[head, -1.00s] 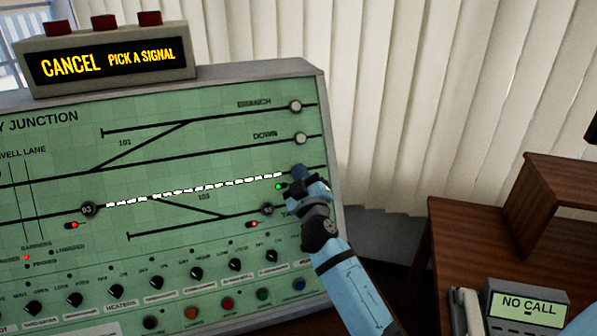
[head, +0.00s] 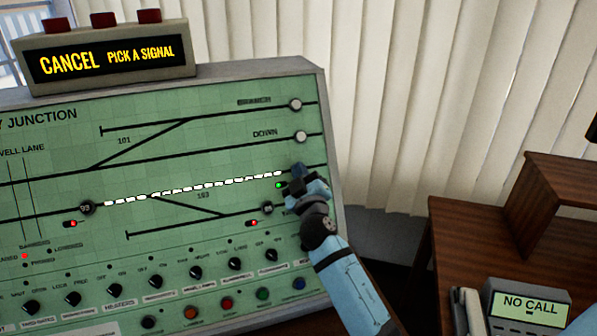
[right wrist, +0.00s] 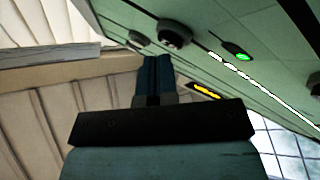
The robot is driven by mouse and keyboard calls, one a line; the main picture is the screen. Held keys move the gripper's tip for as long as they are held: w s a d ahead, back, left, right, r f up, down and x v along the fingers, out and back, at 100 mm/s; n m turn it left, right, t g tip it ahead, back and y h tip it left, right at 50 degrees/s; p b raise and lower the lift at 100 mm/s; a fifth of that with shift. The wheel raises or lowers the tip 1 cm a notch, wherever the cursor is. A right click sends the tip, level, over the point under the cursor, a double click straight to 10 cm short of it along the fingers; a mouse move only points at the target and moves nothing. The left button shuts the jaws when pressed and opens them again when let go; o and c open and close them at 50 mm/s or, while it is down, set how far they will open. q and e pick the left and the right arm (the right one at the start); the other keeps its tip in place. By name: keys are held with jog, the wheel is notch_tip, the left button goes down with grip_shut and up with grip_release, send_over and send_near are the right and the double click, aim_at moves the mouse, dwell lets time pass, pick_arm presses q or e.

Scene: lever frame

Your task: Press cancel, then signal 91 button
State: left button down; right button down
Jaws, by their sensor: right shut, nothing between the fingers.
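The sloped green signal panel (head: 150,150) fills the left of the head view. The display box (head: 110,62) on top reads "CANCEL PICK A SIGNAL". A round button marked 93 (head: 87,208) sits at the left end of a white-lit track line. My right gripper (head: 296,174) is shut and empty at the right end of that line, beside a green light (head: 279,185). It hides that spot, and I cannot read a 91 label. In the right wrist view the shut fingers (right wrist: 156,72) point toward the panel, near a dark round knob (right wrist: 173,34). Contact is unclear. My left gripper is not visible.
Red buttons (head: 103,20) top the display box. White round buttons (head: 301,136) are on the panel's right side. Knobs and coloured buttons (head: 227,303) line its lower edge. A wooden desk (head: 480,240) with a phone unit (head: 527,303) reading "NO CALL" stands at right.

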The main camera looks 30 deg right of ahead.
jog(key=shift+w+d+f+b, duration=0.1)
jog(key=shift+w+f+b, duration=0.05)
jog(key=shift+w+b, duration=0.25)
dwell(0.7)
jog(key=shift+s, duration=0.1)
jog(key=shift+s+a+r+p, duration=0.2)
jog(key=shift+s+r+p, duration=0.2)
jog(key=shift+s, duration=0.3)
jog(key=s, duration=0.1)
jog(key=s+r+p, duration=0.1)
jog(key=s, duration=0.1)
jog(key=s+a+r+p, duration=0.1)
jog(key=shift+s+r, duration=0.15)
jog(key=shift+r, duration=0.05)
dwell(0.3)
dwell(0.5)
